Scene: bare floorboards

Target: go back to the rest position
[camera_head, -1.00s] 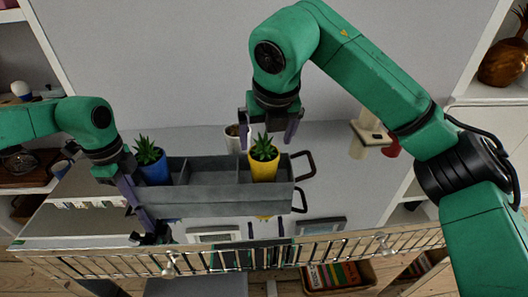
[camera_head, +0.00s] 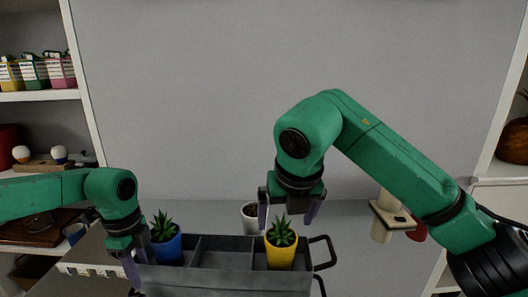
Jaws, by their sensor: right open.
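My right gripper (camera_head: 288,212) is open, fingers pointing down, just above a yellow pot (camera_head: 281,256) with a spiky green plant. The fingers are apart with nothing seen between them. The yellow pot stands in the right part of a grey divided tray (camera_head: 222,258), and a blue pot (camera_head: 166,249) with a similar plant stands at its left end. My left gripper (camera_head: 139,262) is at the tray's left end, fingers pointing down. Its lower part is unclear, so I cannot tell whether it grips the tray.
A white pot (camera_head: 250,222) stands behind the tray. A beige stand (camera_head: 381,228) is to the right, partly behind my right arm. Shelves with colourful boxes (camera_head: 36,72) are on the left; a white cabinet (camera_head: 498,215) is on the right. The grey wall is bare.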

